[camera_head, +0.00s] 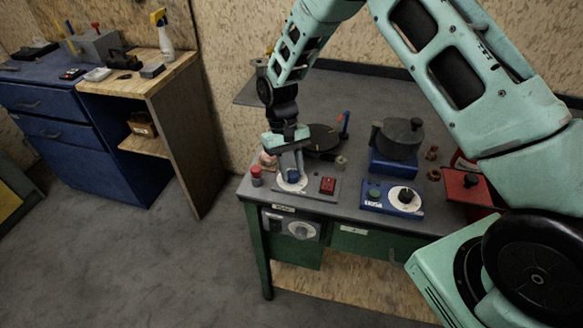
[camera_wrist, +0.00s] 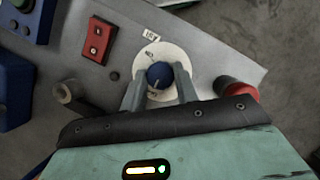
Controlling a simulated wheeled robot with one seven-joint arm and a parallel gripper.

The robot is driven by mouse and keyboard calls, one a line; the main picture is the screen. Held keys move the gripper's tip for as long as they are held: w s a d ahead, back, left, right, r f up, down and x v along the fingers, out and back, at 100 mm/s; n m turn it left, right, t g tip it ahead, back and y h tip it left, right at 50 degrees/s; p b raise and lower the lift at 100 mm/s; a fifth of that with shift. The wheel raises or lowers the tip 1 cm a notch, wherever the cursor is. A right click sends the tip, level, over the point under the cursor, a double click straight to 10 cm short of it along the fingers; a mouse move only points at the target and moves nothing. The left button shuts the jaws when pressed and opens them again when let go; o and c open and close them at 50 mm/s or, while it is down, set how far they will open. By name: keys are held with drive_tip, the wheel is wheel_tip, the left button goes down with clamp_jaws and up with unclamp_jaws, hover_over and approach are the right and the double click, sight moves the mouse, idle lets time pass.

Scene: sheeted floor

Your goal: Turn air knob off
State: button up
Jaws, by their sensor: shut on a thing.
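The blue air knob (camera_wrist: 160,76) sits on a round white dial plate with small markings (camera_wrist: 146,55) in the wrist view. My gripper (camera_wrist: 160,92) has a finger on each side of the knob and is shut on it. In the head view my gripper (camera_head: 291,172) reaches down from above onto the knob at the front left of the grey bench top (camera_head: 330,205). The fingers cover much of the knob there, and the white dial (camera_head: 291,184) shows around them. The dial marking that the knob points to is too small to read.
A red switch (camera_head: 328,185) is right of the dial, and a red button (camera_head: 256,176) is left of it. A blue box with a black knob (camera_head: 403,197), a round dark pot (camera_head: 398,137) and a red box (camera_head: 467,187) stand further right. Open floor (camera_head: 130,250) lies left.

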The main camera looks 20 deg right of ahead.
idle(0.4)
drive_tip(key=o, duration=1)
drive_tip(key=shift+w+r, duration=0.1)
drive_tip(key=b+v, duration=0.3)
drive_tip(key=v, duration=1.4)
drive_tip(key=shift+r, duration=0.2)
drive_tip(key=s+a+r+n+t, duration=0.15)
drive_tip(key=s+a, duration=0.25)
drive_tip(key=s, duration=0.5)
drive_tip(key=s+a+r+n+t, duration=0.1)
drive_tip(key=s+a+r+n, duration=0.3)
drive_tip(key=s, duration=0.5)
drive_tip(key=s+f, duration=0.1)
drive_tip(key=s, duration=0.4)
drive_tip(key=s+d+f+n+t, duration=0.1)
drive_tip(key=s, duration=0.5)
drive_tip(key=s+d+f+t, duration=0.1)
drive_tip(key=s, duration=0.4)
drive_tip(key=shift+s+f+n+y, duration=0.25)
drive_tip(key=shift+f+n+y, duration=0.1)
drive_tip(key=shift+f+y, duration=0.05)
